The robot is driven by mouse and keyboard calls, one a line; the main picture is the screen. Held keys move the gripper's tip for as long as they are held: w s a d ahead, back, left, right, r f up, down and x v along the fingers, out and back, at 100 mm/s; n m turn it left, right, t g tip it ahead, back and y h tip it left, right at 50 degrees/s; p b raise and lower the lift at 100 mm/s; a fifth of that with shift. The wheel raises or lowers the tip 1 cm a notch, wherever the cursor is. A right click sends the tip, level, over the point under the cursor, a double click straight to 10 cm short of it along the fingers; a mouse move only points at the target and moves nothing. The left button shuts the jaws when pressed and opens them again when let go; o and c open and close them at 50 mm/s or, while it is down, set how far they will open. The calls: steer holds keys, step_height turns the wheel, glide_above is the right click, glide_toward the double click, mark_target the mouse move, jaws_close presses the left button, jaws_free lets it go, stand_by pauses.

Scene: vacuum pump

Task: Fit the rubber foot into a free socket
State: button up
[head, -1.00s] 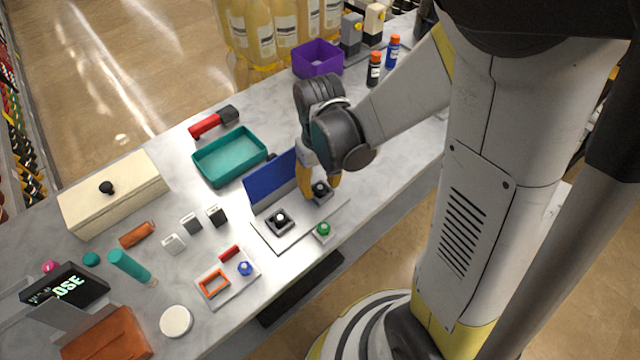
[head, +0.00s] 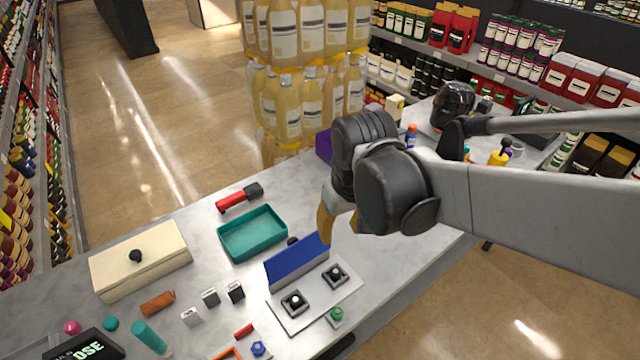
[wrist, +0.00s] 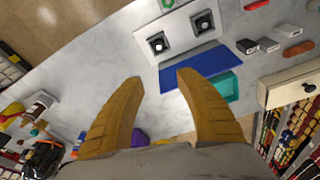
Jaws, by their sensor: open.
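A pale plate (head: 318,306) lies on the table in front of a blue panel (head: 298,262). It carries two grey square mounts, a left one (head: 295,302) and a right one (head: 335,274), each with a dark piece and a lighter round top in it. Both also show in the wrist view, one at left (wrist: 159,43) and one at right (wrist: 202,21). I cannot tell which dark piece is the rubber foot or whether a socket is empty. My gripper (head: 338,235) is open and empty, raised above and behind the plate, its yellow fingers (wrist: 158,80) apart from everything.
A teal tray (head: 253,233), a red-handled tool (head: 239,198) and a cream box (head: 139,259) stand to the left. Small blocks (head: 211,297) lie between. A green-topped piece (head: 336,315) sits near the plate's front edge. A purple bin (head: 323,146) is partly hidden behind my arm.

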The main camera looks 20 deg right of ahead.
steer(key=s+r+t, duration=0.4)
steer(key=r+t, duration=0.1)
steer(key=shift+r+m, duration=0.2)
steer(key=shift+m, duration=0.1)
step_height(320, 180, down, 4)
steer(key=b, duration=0.3)
steer(key=shift+r+b, duration=0.15)
steer(key=shift+b, duration=0.15)
steer(key=shift+s, duration=0.1)
steer(key=shift+c, duration=0.5)
